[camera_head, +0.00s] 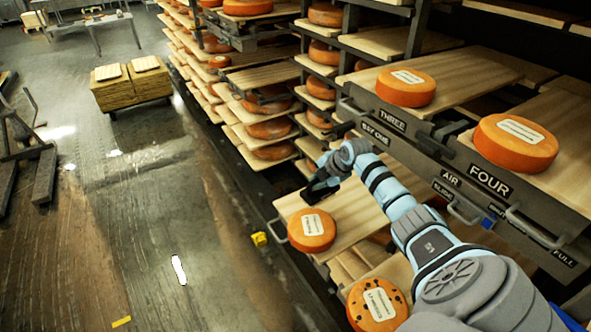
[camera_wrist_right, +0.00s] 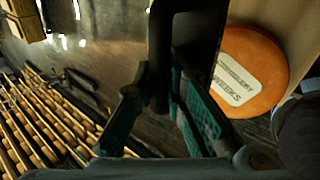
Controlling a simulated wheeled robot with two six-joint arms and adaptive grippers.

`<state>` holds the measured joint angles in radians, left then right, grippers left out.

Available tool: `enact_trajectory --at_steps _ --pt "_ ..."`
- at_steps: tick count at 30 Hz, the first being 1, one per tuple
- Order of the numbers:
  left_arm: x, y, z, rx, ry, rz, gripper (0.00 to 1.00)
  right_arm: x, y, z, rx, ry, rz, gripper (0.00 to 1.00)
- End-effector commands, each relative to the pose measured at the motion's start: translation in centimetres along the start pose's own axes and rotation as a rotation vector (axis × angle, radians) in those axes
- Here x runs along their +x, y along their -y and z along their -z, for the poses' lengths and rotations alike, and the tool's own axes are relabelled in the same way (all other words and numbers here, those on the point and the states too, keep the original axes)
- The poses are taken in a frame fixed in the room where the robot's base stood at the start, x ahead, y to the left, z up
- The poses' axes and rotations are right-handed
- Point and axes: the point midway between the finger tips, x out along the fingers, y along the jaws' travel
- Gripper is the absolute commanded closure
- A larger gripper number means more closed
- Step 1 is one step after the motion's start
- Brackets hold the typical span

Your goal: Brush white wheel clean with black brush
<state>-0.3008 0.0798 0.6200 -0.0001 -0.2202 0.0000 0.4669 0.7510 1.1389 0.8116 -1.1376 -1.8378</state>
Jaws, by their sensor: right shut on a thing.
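My right gripper (camera_head: 319,186) reaches over a pulled-out wooden board (camera_head: 350,212) from the lower right. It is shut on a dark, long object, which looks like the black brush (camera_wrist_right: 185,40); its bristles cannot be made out. An orange wheel with a white label (camera_head: 312,230) lies on the board, just below the gripper in the head view; a labelled orange wheel (camera_wrist_right: 250,70) also shows to the right of the fingers in the wrist view. An orange wheel with dark spots (camera_head: 377,304) lies lower down. No wheel looks white. My left gripper is out of view.
Drawers marked THREE (camera_head: 391,117) and FOUR (camera_head: 488,181) hold orange wheels at the right. Racks of wheels (camera_head: 270,107) stand behind. A small yellow object (camera_head: 260,239) is beside the board.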

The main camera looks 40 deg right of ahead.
Motion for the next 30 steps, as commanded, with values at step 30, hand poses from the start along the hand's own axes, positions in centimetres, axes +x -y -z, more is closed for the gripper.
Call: enact_trajectory --at_steps 30 --pt "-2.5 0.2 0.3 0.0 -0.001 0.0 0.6 -2.5 -1.4 -0.2 0.004 0.002 -0.001 1.0"
